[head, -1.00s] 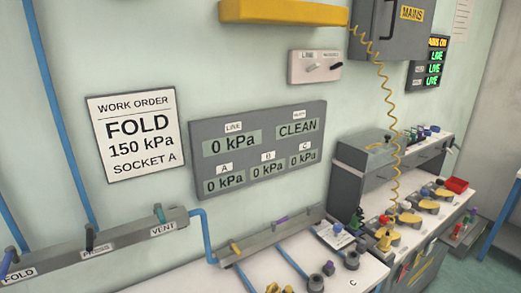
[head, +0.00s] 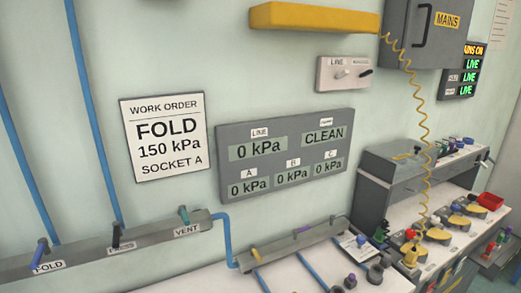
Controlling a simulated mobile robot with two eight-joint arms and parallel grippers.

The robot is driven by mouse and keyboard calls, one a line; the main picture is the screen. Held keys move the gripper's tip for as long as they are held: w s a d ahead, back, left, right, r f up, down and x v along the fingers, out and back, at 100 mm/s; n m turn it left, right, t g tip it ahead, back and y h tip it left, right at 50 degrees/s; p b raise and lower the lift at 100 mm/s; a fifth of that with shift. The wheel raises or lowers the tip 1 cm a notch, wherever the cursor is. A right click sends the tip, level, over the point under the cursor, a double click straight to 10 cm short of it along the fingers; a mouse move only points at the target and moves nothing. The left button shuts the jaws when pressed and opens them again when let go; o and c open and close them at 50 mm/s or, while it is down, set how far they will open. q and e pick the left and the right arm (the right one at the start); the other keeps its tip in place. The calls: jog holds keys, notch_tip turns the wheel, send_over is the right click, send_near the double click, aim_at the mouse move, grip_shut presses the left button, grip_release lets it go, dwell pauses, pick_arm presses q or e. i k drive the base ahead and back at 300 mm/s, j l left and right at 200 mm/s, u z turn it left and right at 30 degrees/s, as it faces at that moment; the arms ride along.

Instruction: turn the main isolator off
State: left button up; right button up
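The main isolator appears to be the grey wall box labelled MAINS (head: 425,32) at the top right of the head view, with a dark handle on its front. Its upper part is cut off by the frame edge. A status panel (head: 461,70) to its right shows an orange line that seems to read MAINS ON, above several green LIVE lines. Neither of my grippers shows in the head view.
A yellow bar (head: 314,18) is on the wall, with a coiled yellow cord (head: 424,125) hanging over the workbench. A grey gauge panel (head: 286,152) reads 0 kPa and CLEAN. A work order sign (head: 166,137), a switch plate (head: 343,73) and a valve rail (head: 150,237) are nearby.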

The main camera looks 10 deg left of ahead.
aim_at(409, 233)
jog(key=i+l, duration=0.15)
jog(key=l, duration=0.25)
jog(key=i+l+z, duration=0.15)
jog(key=l, duration=0.25)
jog(key=i+l, duration=0.1)
jog(key=l, duration=0.3)
jog(key=i+l+z, duration=0.15)
jog(key=l, duration=0.2)
jog(key=i+l, duration=0.15)
jog(key=l, duration=0.25)
jog(key=i+l+z, duration=0.1)
jog(key=l, duration=0.25)
jog(key=i+l, duration=0.3)
jog(key=i+l+z, duration=0.15)
jog(key=i+l, duration=0.2)
jog(key=i, duration=0.2)
